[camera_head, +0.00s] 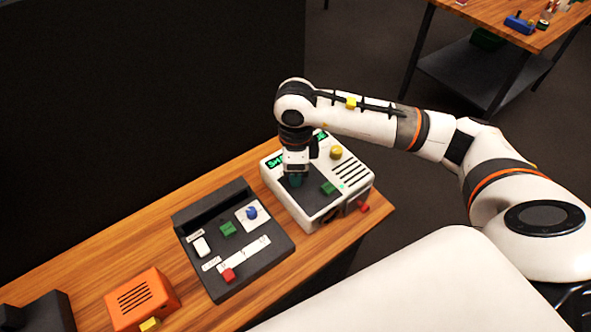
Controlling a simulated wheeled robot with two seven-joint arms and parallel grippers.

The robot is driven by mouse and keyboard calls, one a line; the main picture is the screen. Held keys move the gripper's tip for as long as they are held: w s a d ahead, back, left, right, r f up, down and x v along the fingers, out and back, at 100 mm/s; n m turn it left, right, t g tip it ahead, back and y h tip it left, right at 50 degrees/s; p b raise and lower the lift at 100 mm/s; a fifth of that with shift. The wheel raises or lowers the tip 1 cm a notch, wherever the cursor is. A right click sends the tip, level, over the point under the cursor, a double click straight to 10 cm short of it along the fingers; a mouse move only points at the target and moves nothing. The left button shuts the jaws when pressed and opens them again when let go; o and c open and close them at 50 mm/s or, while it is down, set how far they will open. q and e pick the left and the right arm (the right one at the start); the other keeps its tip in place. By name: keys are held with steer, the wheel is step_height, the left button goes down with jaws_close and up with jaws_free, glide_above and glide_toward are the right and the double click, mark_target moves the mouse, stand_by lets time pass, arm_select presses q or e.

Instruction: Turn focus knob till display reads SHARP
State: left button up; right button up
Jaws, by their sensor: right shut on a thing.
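A white panel box (357,181) with a dark top plate stands at the right end of the wooden table. A dark display strip with green lettering (275,163) runs along its back. My right arm covers the middle of the strip; the left part seems to begin with "S", but I cannot read the whole word. My right gripper (296,178) points down onto the dark plate, shut on a small dark teal knob that is mostly hidden between the fingers. Its turn angle cannot be seen. My left gripper is not in view.
The box also carries a yellow knob (336,152), a green block-shaped control (328,188) and a red part (364,207). To its left are a dark control panel (262,265) and an orange box (141,298). Another table (545,35) stands far right.

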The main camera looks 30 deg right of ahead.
steer(key=o, duration=1)
steer(key=shift+r, duration=0.1)
step_height(320, 180, up, 12)
steer(key=shift+f+b, duration=0.1)
steer(key=shift+b, duration=0.5)
